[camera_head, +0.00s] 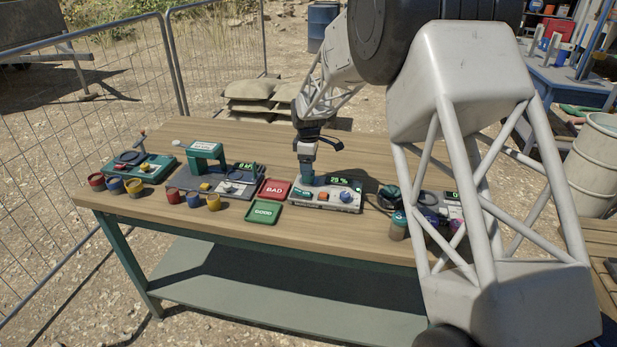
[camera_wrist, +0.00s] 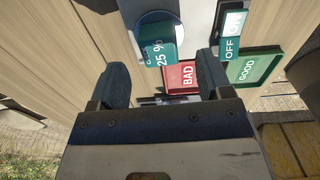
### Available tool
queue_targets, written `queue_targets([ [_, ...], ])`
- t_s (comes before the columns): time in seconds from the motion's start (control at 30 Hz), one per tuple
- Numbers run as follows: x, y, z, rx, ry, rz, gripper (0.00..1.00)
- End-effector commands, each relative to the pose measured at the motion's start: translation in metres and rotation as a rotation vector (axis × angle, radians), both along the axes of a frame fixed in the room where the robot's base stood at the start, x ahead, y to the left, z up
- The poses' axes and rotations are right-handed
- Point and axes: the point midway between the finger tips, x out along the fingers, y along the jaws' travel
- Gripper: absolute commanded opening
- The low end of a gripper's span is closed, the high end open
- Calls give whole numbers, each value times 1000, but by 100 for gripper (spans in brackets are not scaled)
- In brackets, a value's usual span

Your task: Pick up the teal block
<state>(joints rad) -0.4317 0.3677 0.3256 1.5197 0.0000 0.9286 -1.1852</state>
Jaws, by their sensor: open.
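The teal block (camera_wrist: 165,34) bears white "25 %" lettering and sits on a round blue disc (camera_wrist: 142,21) on a light grey device. In the wrist view it lies just beyond the gap between my fingertips, roughly centred. My gripper (camera_wrist: 163,68) is open, with one dark teal finger on each side and nothing held. In the head view my gripper (camera_head: 307,162) points down over the left part of the grey device (camera_head: 325,201). There, block and fingers blend together and I cannot tell whether they touch.
A red BAD tray (camera_head: 274,189) and a green GOOD tray (camera_head: 263,212) lie left of the device. Further left stand a device with a green bracket (camera_head: 207,148) and several small cups. My arm covers part of the devices at the right. The wooden table's (camera_head: 235,133) back area is clear.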

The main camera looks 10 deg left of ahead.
Motion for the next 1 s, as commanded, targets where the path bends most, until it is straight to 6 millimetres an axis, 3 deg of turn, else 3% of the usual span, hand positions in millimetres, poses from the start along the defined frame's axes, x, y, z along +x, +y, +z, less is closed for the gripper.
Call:
queue_targets([
  [0.2, 1, -1, -26, -1, 2, 0, 72],
  [0.4, 1, -1, -40, 0, 0, 0, 72],
  [1.0, 1, -1, -41, 0, 0, 0, 69],
])
